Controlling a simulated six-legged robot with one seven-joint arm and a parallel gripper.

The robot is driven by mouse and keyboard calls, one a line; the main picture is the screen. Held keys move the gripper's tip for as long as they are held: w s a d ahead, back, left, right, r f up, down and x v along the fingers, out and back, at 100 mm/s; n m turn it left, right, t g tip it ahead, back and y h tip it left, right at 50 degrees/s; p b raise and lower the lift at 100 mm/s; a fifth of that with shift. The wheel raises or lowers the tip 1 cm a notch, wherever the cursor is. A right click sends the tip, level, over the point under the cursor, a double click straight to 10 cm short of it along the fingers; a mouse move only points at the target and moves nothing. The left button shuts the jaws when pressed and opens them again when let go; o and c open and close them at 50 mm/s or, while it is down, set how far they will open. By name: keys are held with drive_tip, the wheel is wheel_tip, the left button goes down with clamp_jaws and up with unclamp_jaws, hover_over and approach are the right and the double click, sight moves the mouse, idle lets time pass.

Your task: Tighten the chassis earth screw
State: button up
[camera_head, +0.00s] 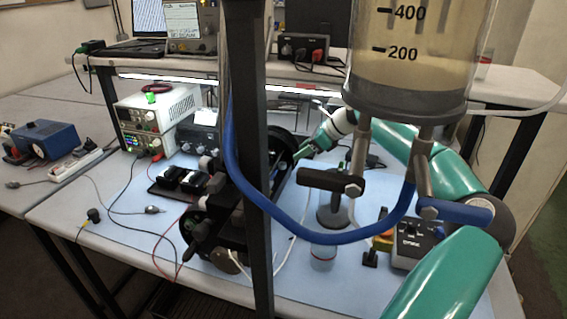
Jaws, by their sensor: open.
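A black chassis-like assembly with round wheel-like parts (207,222) stands on the blue mat of the bench, partly hidden behind a dark upright post. The earth screw cannot be made out at this size. My gripper (299,155), at the end of my green arm, is at the upper right of the assembly, with its fingers pointing down and left toward it. It is open, and nothing shows between its fingers. Whether it touches the assembly cannot be told. No screwdriver can be clearly picked out.
The dark post (250,160), a large graduated cylinder (408,60) and a blue hose (300,232) stand in front and block part of the view. A white power supply (158,118) is at left. Loose cables cross the mat. A small grey box (412,245) sits at right.

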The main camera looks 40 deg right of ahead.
sight(283, 164)
drive_tip(key=x, duration=0.7)
drive_tip(key=shift+w+d+f, duration=0.1)
drive_tip(key=shift+w+f, duration=0.15)
drive_tip(key=shift+w, duration=0.15)
drive_tip(key=c, duration=1)
drive_tip(key=shift+s+m+t+h, duration=0.1)
drive_tip(key=shift+m+t+h, duration=0.2)
drive_tip(key=shift+m+h, duration=0.4)
drive_tip(key=o, duration=1)
drive_tip(key=v, duration=1.3)
drive_tip(key=shift+s+r, duration=0.25)
drive_tip(key=shift+r, duration=0.05)
